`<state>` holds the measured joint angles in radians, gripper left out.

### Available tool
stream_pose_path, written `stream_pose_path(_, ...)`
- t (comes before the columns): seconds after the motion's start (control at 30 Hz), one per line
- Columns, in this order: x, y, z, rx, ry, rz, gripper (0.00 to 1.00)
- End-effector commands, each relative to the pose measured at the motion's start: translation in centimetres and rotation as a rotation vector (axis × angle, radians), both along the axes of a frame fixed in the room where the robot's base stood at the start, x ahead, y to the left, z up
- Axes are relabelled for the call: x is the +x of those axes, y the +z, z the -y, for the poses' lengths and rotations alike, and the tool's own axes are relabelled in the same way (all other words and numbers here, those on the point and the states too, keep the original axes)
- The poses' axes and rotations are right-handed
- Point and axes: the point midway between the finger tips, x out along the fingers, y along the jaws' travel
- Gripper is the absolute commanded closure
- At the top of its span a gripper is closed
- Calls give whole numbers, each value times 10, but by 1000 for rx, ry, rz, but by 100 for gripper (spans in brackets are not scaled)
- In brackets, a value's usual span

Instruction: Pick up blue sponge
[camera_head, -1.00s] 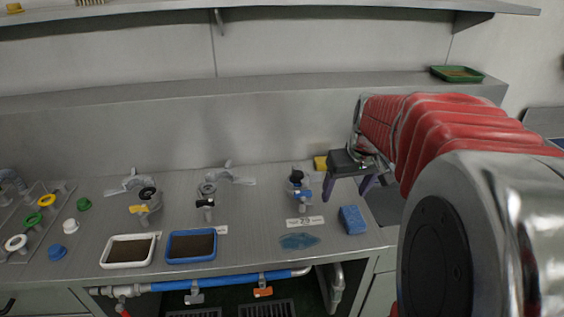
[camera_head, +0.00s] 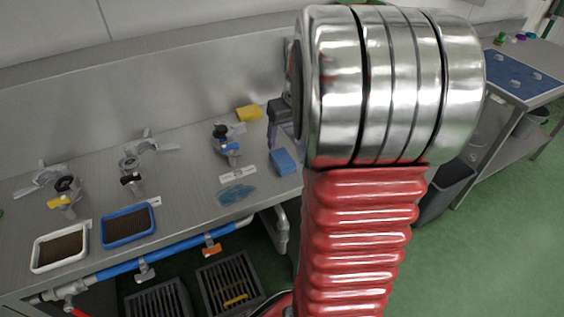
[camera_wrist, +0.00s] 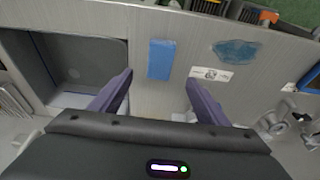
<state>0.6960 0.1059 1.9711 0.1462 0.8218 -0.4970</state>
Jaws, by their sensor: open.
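The blue sponge (camera_head: 284,161) lies on the steel counter (camera_head: 180,185) near its right end. In the wrist view the sponge (camera_wrist: 161,59) lies ahead of my gripper (camera_wrist: 158,80), roughly between the lines of its two purple fingers and apart from both. The fingers are spread and nothing is between them. In the head view my gripper (camera_head: 272,140) is just behind and left of the sponge, partly hidden by my own arm.
A yellow sponge (camera_head: 249,113) lies at the back of the counter.

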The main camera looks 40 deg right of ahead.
Motion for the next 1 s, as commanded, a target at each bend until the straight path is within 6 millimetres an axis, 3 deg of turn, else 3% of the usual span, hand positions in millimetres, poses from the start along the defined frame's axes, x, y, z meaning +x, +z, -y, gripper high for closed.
stream_pose_path(0.33, 13, -49, 3, 1, 2, -1, 31)
stream_pose_path(0.77, 15, -54, 4, -1, 2, 1, 31)
stream_pose_path(1.0, 19, -76, 5, 1, 1, -1, 31)
